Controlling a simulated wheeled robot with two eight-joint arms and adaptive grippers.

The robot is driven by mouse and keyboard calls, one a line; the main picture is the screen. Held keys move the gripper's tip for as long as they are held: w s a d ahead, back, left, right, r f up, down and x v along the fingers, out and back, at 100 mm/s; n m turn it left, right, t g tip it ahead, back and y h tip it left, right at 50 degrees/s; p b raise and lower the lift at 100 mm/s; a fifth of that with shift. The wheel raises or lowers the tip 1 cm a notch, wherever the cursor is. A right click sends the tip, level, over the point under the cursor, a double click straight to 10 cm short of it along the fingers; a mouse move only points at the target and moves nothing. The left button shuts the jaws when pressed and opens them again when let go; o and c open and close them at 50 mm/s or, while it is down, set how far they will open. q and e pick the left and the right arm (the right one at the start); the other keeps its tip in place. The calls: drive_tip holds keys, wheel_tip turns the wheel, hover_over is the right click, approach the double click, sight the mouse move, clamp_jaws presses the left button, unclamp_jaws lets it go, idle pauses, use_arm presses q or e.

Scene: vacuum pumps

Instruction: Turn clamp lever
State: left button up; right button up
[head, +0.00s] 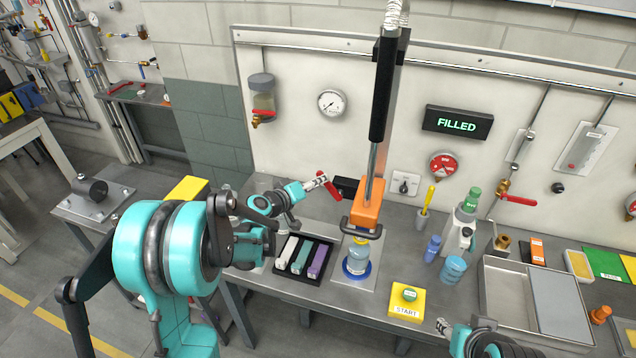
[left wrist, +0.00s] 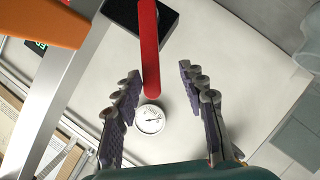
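The red clamp lever (head: 329,187) shows in the head view right at my left gripper (head: 316,183), in front of a black block (head: 346,188). In the left wrist view the red lever (left wrist: 149,50) runs down from the black block (left wrist: 128,18), and its rounded end lies in the gap between the fingertips. My left gripper (left wrist: 159,76) is open, with a finger on each side and space to the lever. My right gripper (head: 443,327) is only partly in view at the bottom of the head view, and its finger opening is unclear.
An orange press head (head: 368,208) on a tall column stands just right of the lever, above a jar (head: 357,258). A black tray (head: 290,277) with coloured pieces lies below the left arm. A yellow START button box (head: 406,302) sits near the bench's front edge.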

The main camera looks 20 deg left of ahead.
use_arm(q)
drive_tip(key=shift+v, duration=2.45)
drive_tip(key=shift+d, duration=0.1)
